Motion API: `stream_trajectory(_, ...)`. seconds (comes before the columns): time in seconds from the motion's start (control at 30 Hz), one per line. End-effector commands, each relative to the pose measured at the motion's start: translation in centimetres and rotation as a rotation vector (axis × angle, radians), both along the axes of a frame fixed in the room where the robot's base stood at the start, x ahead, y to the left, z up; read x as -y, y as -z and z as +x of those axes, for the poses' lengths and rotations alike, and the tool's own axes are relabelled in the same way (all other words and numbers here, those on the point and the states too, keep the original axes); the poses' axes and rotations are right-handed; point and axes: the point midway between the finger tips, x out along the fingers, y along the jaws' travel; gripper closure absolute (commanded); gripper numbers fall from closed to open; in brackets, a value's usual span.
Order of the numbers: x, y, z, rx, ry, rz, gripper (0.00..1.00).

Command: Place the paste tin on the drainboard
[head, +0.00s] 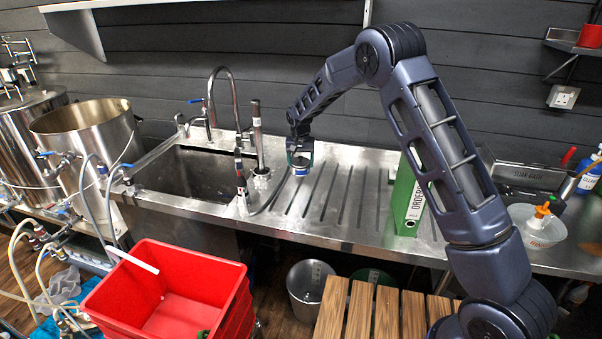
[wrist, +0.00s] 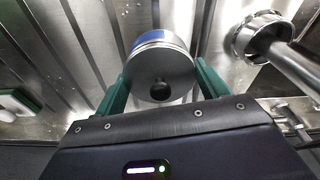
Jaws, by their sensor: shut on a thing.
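My gripper (head: 300,160) is shut on the paste tin (head: 300,169), a small round tin with a blue and white side. In the wrist view the tin (wrist: 160,72) shows its round metal end between the two green fingers of my gripper (wrist: 160,85). The grooved steel drainboard (head: 335,215) lies right of the sink. The tin is over the drainboard's left part, close to the tap base. I cannot tell whether the tin touches the drainboard or hangs just above it.
The sink basin (head: 185,175) is to the left, with a tall tap (head: 237,115) and hose beside the tin. A green binder (head: 405,200) stands on the drainboard's right part. The grooves between are clear. Red crates (head: 170,285) stand in front, below.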

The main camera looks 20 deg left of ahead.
Motion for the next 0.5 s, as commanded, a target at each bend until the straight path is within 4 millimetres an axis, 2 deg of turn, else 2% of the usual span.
stream_trajectory(0.27, 0.0, 1.7, 0.0, 0.001, 0.000, 0.000, 0.76)
stream_trajectory(0.5, 0.0, 4.8, 0.1, 0.000, 0.000, 0.000, 0.76)
